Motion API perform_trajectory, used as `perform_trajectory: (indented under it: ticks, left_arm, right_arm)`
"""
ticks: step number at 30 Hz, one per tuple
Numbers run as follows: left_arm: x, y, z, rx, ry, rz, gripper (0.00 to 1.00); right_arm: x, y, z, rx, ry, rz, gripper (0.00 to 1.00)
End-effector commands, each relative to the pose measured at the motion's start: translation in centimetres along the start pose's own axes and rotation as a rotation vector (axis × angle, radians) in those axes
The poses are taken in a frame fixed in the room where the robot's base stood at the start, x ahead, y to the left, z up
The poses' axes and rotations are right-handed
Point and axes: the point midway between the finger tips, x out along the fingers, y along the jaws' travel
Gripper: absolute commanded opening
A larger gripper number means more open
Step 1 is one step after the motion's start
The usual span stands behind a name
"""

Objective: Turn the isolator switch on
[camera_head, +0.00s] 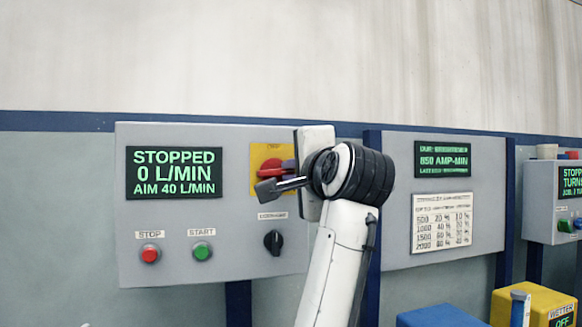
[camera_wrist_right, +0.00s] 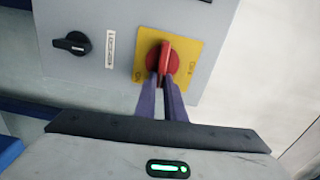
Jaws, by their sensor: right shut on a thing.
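The isolator switch (camera_head: 271,166) is a red rotary handle on a yellow plate (camera_head: 258,183), at the upper right of the grey control panel. In the right wrist view the red handle (camera_wrist_right: 166,56) stands out from its yellow plate (camera_wrist_right: 198,50). My right gripper (camera_wrist_right: 165,78) has its two dark fingers shut on the handle's near end. In the head view my right gripper (camera_head: 268,178) and wrist cover part of the plate and handle. The handle's exact marking is too small to read.
The panel (camera_head: 225,262) has a display (camera_head: 174,172) reading STOPPED, 0 L/MIN, a red stop button (camera_head: 150,253), a green start button (camera_head: 202,250) and a black knob (camera_head: 274,242) below the isolator. Another panel (camera_head: 480,228) stands right. Yellow (camera_head: 535,300) and blue (camera_head: 440,316) boxes are lower right.

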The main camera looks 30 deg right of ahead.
Motion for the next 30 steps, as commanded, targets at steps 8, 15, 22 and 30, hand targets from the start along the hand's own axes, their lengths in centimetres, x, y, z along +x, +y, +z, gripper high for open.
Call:
perform_trajectory:
  ticks: [8, 15, 22, 30]
  left_arm:
    - [-0.18, 0.02, -0.24, 0.000, 0.001, 0.000, 0.31]
    - [-0.20, 0.03, -0.27, 0.000, 0.001, 0.000, 0.31]
    - [-0.19, 0.03, -0.27, 0.000, 0.001, 0.000, 0.31]
    - [-0.21, 0.04, -0.27, 0.000, 0.001, 0.000, 0.31]
  right_arm:
    - [0.03, 0.40, -0.04, 0.081, 0.002, 0.005, 0.00]
    - [0.03, 0.49, -0.10, 0.097, 0.003, 0.006, 0.00]
    - [0.03, 0.51, -0.09, 0.097, 0.003, 0.006, 0.00]
    - [0.02, 0.39, -0.06, 0.096, 0.002, 0.003, 0.28]
